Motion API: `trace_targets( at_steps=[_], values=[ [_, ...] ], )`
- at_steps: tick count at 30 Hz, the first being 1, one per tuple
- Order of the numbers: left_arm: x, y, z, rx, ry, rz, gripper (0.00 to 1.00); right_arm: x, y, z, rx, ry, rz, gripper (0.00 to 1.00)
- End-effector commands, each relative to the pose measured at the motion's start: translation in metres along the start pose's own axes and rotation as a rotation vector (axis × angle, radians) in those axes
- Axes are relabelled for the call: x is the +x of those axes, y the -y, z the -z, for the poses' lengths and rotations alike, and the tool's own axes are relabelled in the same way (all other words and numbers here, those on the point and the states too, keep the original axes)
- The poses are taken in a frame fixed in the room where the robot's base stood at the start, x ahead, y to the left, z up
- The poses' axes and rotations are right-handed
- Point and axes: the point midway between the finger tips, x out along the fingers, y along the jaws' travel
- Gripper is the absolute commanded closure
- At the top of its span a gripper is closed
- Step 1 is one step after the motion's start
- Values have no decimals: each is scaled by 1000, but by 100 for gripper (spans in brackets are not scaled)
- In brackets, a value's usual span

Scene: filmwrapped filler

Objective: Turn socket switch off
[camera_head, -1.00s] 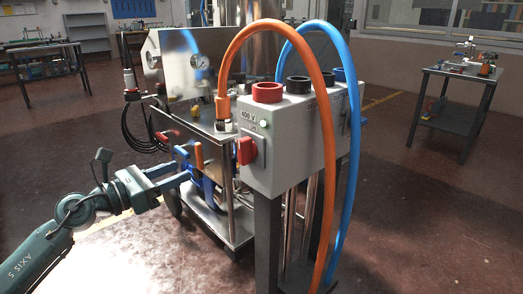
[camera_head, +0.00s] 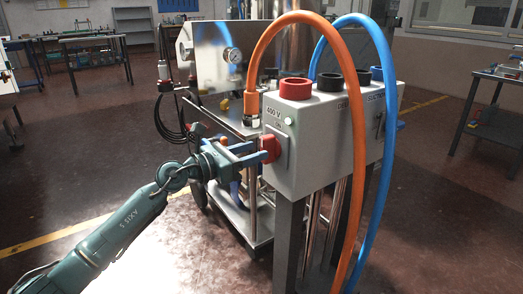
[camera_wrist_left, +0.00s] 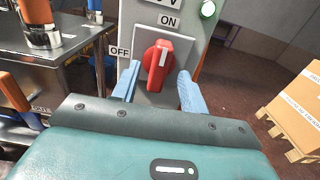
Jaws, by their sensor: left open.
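The red rotary socket switch (camera_head: 269,148) is on the left face of the grey control box (camera_head: 312,150). In the left wrist view the red knob (camera_wrist_left: 157,62) sits on a grey plate, its white mark pointing up toward the ON label (camera_wrist_left: 168,20); the OFF label (camera_wrist_left: 120,51) is to its left. My left gripper (camera_head: 262,151) is open, with its blue fingers at the switch. In the wrist view its fingertips (camera_wrist_left: 157,82) lie on either side of the knob, with visible gaps. My right gripper is not in view.
An orange hose (camera_head: 359,150) and a blue hose (camera_head: 386,150) arch over the box down to the floor. A steel cart (camera_head: 232,215) stands behind the switch. A cardboard box (camera_wrist_left: 297,105) on a pallet is at the right of the wrist view. Floor at front left is free.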

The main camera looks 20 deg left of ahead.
Motion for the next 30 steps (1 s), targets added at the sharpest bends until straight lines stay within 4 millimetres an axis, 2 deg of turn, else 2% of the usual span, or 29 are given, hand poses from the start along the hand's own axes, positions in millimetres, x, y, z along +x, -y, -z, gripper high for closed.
trace_targets(
  at_steps=[1,6,17,30],
  values=[
    [9,1,0,0,3,2,56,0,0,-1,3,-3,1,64],
    [27,0,1,-1,0,1,56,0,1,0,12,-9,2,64],
    [32,0,0,0,-1,1,56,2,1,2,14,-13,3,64],
    [32,0,0,0,-1,1,91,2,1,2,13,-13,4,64]
  ],
)
